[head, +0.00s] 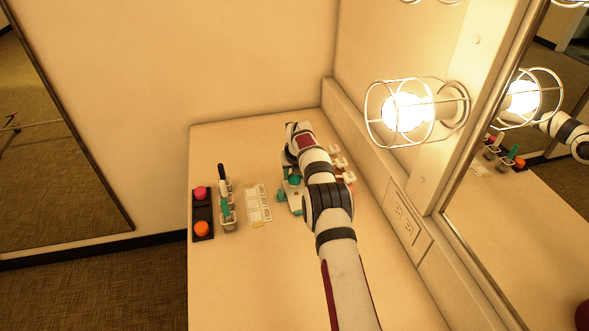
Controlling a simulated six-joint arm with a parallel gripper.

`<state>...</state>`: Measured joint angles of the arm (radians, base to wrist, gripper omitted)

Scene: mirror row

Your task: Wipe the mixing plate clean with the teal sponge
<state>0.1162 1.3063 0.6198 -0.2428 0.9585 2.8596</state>
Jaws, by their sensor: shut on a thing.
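My gripper (292,168) points down near the back of the table, largely hidden by my own arm. It is shut on the teal sponge (295,180), of which only a small part shows beneath it. The pale mixing plate (297,204) lies under the sponge and my wrist, mostly covered. I cannot tell whether the sponge touches the plate. A second teal patch (282,196) shows at the plate's left edge; I cannot tell what it is.
A dark tray (203,214) holds a pink and an orange ball. Small cups (228,222) with upright tools and a white card (258,204) stand left of the plate. Small white pieces (343,164) lie right. A caged lamp and mirror line the right wall. The front-left table is clear.

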